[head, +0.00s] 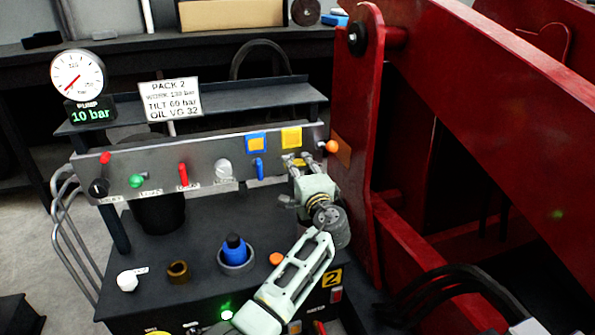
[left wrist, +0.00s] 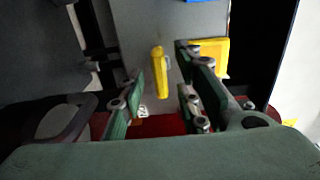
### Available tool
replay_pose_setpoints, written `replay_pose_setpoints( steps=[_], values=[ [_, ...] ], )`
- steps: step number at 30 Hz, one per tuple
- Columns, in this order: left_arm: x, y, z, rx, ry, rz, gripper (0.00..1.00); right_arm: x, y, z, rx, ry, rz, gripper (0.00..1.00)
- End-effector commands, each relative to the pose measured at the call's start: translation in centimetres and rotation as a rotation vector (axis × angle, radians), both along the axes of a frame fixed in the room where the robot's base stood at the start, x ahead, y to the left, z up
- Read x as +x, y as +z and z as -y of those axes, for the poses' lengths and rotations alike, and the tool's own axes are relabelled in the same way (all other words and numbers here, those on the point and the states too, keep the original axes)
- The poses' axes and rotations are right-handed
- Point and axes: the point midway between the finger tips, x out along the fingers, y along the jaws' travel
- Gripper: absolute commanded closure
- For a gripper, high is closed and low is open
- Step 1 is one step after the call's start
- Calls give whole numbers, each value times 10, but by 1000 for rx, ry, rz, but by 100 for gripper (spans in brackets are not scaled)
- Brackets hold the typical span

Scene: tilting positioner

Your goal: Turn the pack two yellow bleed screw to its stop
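The yellow bleed screw (left wrist: 159,70) shows in the left wrist view as a slim yellow lever on the grey panel, standing between and slightly beyond my open fingers. No finger is seen touching it. My left gripper (left wrist: 158,97) is open, with a gap on both sides of the screw. In the head view my left gripper (head: 298,169) is up against the right part of the grey panel, under the yellow square plate (head: 291,137), and largely hides the screw. My right gripper is not in view.
The panel also carries a blue lever (head: 259,168), a red lever (head: 183,175), a green knob (head: 137,181) and an orange knob (head: 332,147). A gauge (head: 78,76) reads 10 bar beside the PACK 2 sign (head: 170,100). The red steel frame (head: 372,225) stands close right of my gripper.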

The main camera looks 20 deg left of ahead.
Motion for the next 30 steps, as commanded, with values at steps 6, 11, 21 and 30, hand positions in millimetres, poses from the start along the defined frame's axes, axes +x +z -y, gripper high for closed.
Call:
replay_pose_setpoints(
  steps=[6,11,21,30],
  values=[
    [2,0,-1,-1,0,-1,70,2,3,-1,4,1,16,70],
    [2,0,-1,-1,0,-1,76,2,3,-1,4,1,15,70],
    [2,0,-1,-1,0,-1,100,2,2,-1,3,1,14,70],
    [2,-1,-1,-7,0,2,100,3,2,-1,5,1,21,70]
  ],
)
